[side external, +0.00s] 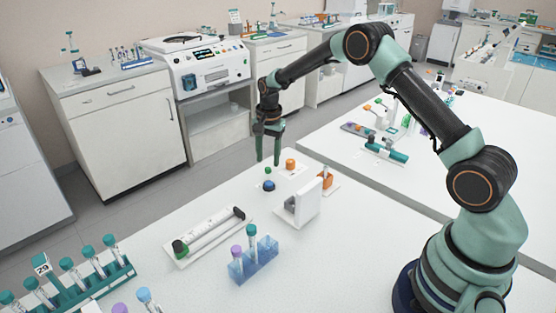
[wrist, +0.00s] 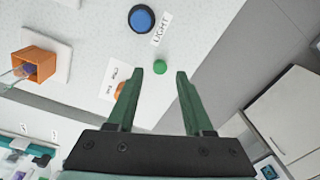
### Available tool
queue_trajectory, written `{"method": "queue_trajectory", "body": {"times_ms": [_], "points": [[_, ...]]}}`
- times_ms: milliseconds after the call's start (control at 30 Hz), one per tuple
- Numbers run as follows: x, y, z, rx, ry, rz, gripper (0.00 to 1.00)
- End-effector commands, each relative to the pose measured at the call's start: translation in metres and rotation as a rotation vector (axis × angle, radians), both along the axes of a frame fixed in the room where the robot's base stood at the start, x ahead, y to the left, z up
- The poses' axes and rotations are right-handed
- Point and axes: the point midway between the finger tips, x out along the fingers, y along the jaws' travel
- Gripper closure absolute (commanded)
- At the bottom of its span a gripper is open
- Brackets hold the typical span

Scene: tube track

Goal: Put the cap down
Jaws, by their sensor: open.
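An orange cap-like piece (side external: 290,164) stands on a small white printed card (side external: 294,171) near the table's far edge. In the wrist view the orange piece (wrist: 119,90) is partly hidden beside the left finger, and the card's print is too small to read surely. My gripper (side external: 267,161) points down near the far edge, left of the orange piece. In the wrist view my gripper (wrist: 157,74) is open, with nothing held between the fingers. A small round green piece (wrist: 160,67) shows between the fingertips, apparently on the table; it also shows below the gripper in the side view (side external: 267,170).
A blue dome (side external: 269,186) sits near a label reading "LIGHT" (wrist: 161,30). An orange holder (side external: 327,178) and a white upright stand (side external: 308,199) are to the right. A tube track (side external: 209,237), a blue tube rack (side external: 254,263) and a teal rack (side external: 80,289) lie nearer.

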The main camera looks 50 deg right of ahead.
Motion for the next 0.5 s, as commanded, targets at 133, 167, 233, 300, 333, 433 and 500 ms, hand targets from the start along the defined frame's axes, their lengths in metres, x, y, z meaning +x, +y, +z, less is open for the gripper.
{"method": "queue_trajectory", "body": {"times_ms": [133,167,233,300,333,433,500], "points": [[-0.001,0.000,0.034,-0.001,-0.006,0.000,0.49],[-0.001,0.000,0.040,-0.001,-0.006,0.000,0.49],[-0.002,0.000,0.054,-0.001,-0.005,0.000,0.49],[-0.003,0.000,0.066,0.000,-0.004,0.000,0.49],[-0.003,0.000,0.071,0.000,-0.004,0.000,0.49],[-0.004,0.001,0.083,0.000,-0.003,0.000,0.49],[-0.005,0.001,0.089,-0.001,-0.001,0.000,0.49]]}}
